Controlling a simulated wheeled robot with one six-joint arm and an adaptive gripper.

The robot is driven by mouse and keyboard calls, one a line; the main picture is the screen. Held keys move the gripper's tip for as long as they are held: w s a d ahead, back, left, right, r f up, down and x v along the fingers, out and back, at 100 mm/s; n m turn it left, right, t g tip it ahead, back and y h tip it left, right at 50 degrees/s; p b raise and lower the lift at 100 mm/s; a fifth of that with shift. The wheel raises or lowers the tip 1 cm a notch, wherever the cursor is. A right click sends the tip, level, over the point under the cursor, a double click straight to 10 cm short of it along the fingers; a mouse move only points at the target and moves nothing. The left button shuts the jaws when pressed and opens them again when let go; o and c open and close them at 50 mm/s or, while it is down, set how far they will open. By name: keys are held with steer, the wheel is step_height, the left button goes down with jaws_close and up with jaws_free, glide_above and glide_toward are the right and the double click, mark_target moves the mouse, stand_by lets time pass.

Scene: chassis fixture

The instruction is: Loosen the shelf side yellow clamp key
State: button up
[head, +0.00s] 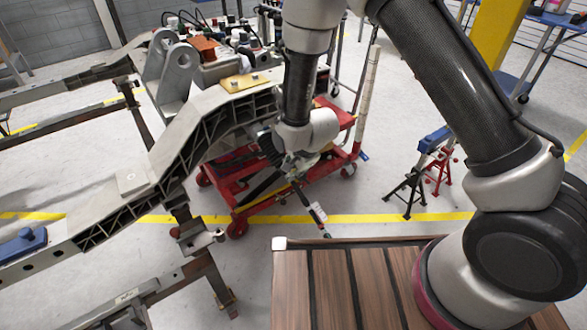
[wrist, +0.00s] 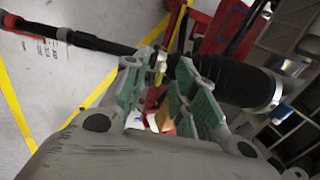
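In the wrist view a small pale-yellow piece (wrist: 160,63), which looks like the yellow clamp key, sits between the tips of my gripper (wrist: 165,68), beside a black rod. The two green-padded fingers stand apart with a gap around it. I see no finger clearly touching it. In the head view my gripper (head: 296,162) is low beside the chassis end, near the black rod (head: 317,210) with a white label. My wrist hides most of the fingers there, and I cannot make out the key in that view.
The grey chassis beam (head: 130,182) runs along the left. A red wheeled cart (head: 245,203) stands beneath its end. A wooden slatted top (head: 335,285) is in front. Red and black stands (head: 415,185) are at right. A black ribbed sleeve (wrist: 232,80) lies close behind my fingers.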

jaws_close()
